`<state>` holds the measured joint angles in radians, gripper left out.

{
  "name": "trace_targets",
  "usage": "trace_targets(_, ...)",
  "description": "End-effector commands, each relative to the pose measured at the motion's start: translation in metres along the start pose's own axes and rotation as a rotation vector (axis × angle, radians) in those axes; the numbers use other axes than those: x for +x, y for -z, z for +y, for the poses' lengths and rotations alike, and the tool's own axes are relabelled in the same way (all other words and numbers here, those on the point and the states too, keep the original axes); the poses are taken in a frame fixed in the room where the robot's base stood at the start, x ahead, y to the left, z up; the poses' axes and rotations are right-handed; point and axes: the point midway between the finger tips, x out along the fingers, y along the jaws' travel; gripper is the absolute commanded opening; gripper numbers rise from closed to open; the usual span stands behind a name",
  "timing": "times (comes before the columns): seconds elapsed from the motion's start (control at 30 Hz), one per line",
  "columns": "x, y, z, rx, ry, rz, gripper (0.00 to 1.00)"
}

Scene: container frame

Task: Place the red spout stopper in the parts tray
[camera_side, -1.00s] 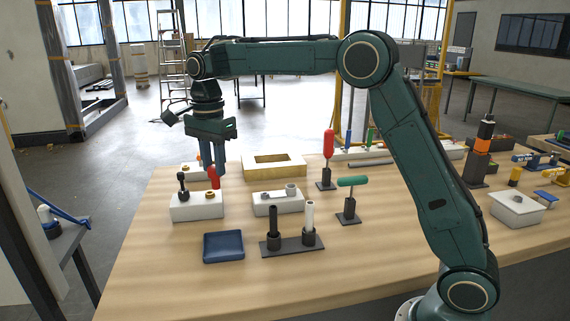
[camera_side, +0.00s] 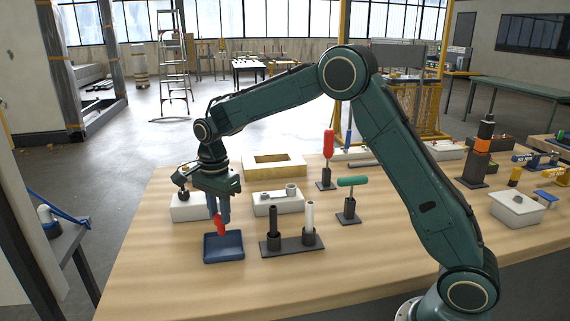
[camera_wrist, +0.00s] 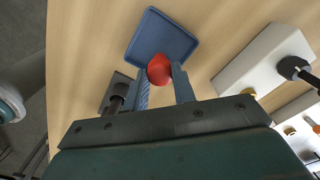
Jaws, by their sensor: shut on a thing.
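My gripper (camera_side: 221,212) is shut on the red spout stopper (camera_side: 220,228). In the side view the stopper hangs from the fingertips over the blue parts tray (camera_side: 224,257). In the wrist view the red stopper (camera_wrist: 160,69) sits between the two fingers (camera_wrist: 163,84), and the blue tray (camera_wrist: 177,37) lies behind it. I cannot tell whether the stopper's lower end touches the tray floor. The tray looks otherwise empty.
White blocks with fittings (camera_side: 190,209) (camera_side: 277,204) stand behind the tray. A dark holder with two upright tubes (camera_side: 292,245) is close to the tray's right. The wooden table (camera_side: 165,285) is bare in front and left of the tray.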

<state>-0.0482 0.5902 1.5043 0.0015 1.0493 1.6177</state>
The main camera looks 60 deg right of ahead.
Motion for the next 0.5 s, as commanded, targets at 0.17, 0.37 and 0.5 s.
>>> trace_targets(0.17,0.013,0.000,0.001,0.000,-0.003,0.000,0.00)
trace_targets(0.37,0.036,0.000,0.000,0.000,-0.002,0.000,0.00)
trace_targets(0.5,0.042,0.000,0.000,0.000,-0.001,0.000,0.00)
